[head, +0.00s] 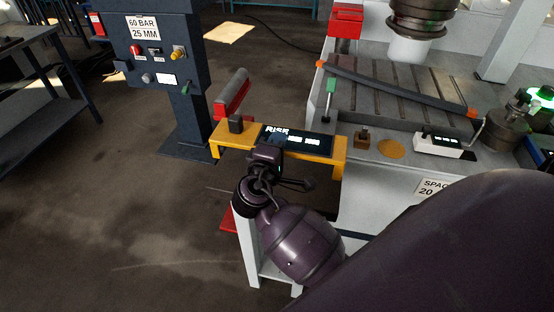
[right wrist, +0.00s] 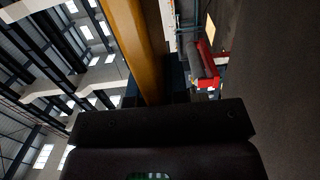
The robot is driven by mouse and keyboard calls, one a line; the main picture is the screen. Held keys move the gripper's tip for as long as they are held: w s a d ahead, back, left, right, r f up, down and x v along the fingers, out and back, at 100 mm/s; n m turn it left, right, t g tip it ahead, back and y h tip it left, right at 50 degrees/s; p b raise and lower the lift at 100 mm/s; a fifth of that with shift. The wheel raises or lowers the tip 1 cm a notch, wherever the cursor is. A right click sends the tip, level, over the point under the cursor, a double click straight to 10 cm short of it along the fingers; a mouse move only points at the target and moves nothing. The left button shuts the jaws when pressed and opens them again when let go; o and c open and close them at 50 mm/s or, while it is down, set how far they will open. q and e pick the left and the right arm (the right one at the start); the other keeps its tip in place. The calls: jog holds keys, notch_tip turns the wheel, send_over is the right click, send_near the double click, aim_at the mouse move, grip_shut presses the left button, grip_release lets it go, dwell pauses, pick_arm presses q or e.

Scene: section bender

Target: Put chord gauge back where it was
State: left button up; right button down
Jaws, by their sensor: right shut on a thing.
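The chord gauge (head: 338,149) is a yellow bar with short legs at its ends. It carries a dark display marked RISE and a black knob on its left part. My right gripper (head: 268,152) is shut on it at the near side, left of its middle. In the right wrist view the gauge's yellow bar (right wrist: 138,45) runs up from the dark gripper. The head view does not show clearly whether the gauge's legs touch anything. My left gripper is not in view.
The grey slotted table (head: 395,85) lies behind and right, with a long dark bar (head: 400,85) across it. A small brown block (head: 363,137), a brass disc (head: 391,149) and a white readout box (head: 438,146) sit along its front. A blue control column (head: 160,75) stands left.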

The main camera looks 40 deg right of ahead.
jog(key=shift+f+b, duration=0.45)
jog(key=shift+f, duration=2.1)
jog(key=shift+f, duration=0.1)
jog(key=c, duration=1.1)
grip_release()
jog(key=shift+r, duration=0.2)
jog(key=v, duration=1.2)
jog(key=shift+f, duration=0.1)
jog(key=shift+a, duration=0.1)
